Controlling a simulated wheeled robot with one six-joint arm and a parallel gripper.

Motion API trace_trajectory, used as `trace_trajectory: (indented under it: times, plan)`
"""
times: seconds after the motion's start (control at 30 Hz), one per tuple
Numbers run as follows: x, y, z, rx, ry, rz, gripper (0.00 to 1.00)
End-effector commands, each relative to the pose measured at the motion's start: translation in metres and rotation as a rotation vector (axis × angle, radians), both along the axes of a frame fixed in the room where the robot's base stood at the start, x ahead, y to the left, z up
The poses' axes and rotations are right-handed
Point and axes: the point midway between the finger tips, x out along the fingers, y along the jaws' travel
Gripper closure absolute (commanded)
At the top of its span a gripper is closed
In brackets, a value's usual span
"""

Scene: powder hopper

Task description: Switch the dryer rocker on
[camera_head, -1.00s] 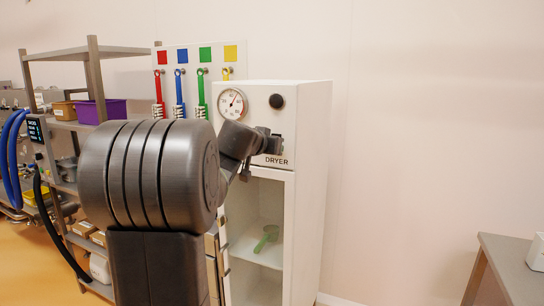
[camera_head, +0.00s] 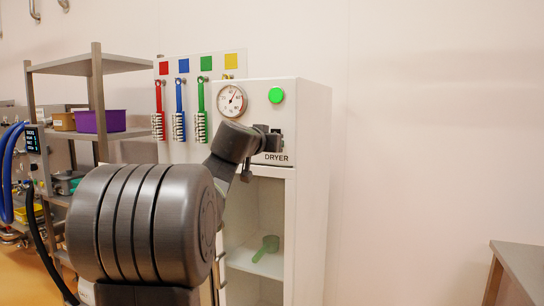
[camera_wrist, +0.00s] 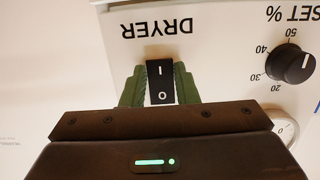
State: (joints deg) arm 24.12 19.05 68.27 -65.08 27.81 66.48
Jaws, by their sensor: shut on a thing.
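The white dryer cabinet (camera_head: 312,180) stands against the wall, with a DRYER label on its front panel. A round lamp (camera_head: 276,95) on the panel glows green. In the wrist view the black dryer rocker (camera_wrist: 160,84), marked I and O, sits just by the upside-down DRYER label. My gripper (camera_wrist: 160,90) has a green finger on each side of the rocker and is shut on it. In the head view my gripper (camera_head: 268,140) is at the panel, below the lamp, and hides the rocker.
A gauge (camera_head: 231,101) is on the panel, and a SET % knob (camera_wrist: 290,65) is beside the rocker in the wrist view. A green scoop (camera_head: 266,248) lies inside the open cabinet. Shelving (camera_head: 97,105) stands left; a table (camera_head: 524,262) stands right.

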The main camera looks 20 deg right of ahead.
Motion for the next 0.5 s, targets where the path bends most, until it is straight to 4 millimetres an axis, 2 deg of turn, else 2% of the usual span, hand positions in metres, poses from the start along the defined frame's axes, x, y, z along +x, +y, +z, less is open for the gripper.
trace_trajectory:
  times: [0.5]
  plan:
    - [-0.0004,0.0008,0.0016,-0.019,-0.016,0.002,0.96]
